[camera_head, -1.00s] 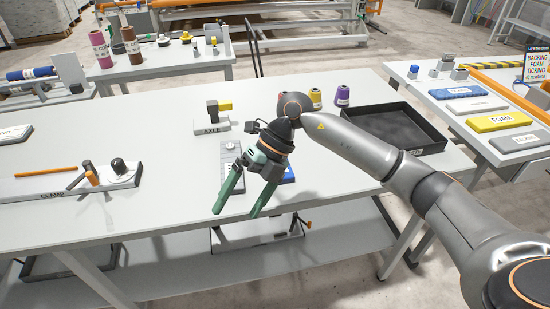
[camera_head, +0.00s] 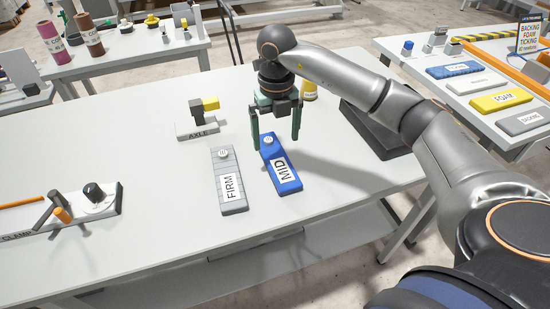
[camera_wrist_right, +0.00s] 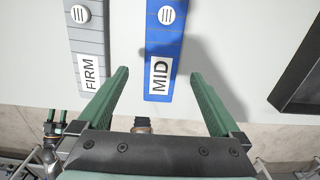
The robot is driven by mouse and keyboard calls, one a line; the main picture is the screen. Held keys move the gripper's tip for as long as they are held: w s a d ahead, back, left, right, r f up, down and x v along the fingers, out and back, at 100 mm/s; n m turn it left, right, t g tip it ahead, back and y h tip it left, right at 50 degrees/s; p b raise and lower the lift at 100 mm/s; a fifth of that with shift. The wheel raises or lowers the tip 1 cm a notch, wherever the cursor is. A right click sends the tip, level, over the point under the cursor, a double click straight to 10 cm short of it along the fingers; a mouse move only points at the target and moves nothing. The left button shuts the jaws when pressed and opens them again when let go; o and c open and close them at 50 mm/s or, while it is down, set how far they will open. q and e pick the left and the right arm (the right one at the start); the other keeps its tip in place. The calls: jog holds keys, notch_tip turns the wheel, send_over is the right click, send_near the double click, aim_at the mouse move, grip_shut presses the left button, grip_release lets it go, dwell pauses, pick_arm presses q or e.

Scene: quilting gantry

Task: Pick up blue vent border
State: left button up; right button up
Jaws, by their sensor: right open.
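The blue border piece (camera_head: 286,180) labelled MID lies flat on the table, with a round white vent disc (camera_head: 268,140) at its far end. It also shows in the right wrist view (camera_wrist_right: 163,50). My right gripper (camera_head: 276,142) is open and empty, pointing down above the far end of the blue piece, one finger to each side in the head view. In the wrist view its fingertips (camera_wrist_right: 160,76) straddle the MID label end with room on both sides. I cannot tell the exact height.
A grey piece (camera_head: 231,188) labelled FIRM lies close to the left of the blue one. The AXLE stand (camera_head: 197,127) is behind it. A black tray (camera_head: 375,130) is at the right, and a clamp board (camera_head: 60,215) at the left. The table's front is clear.

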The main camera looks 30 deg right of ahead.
aim_at(278, 161)
notch_tip(278, 161, down, 2)
jog(key=shift+f, duration=0.1)
jog(key=shift+s+d+f+p, duration=0.1)
jog(key=shift+f+p, duration=0.05)
jog(key=shift+f, duration=1.2)
jog(key=shift+s+d+f+p, duration=0.1)
jog(key=shift+f+p, duration=0.05)
jog(key=shift+f, duration=1.15)
jog(key=shift+c, duration=0.2)
jog(key=c, duration=1.3)
jog(key=shift+r, duration=0.15)
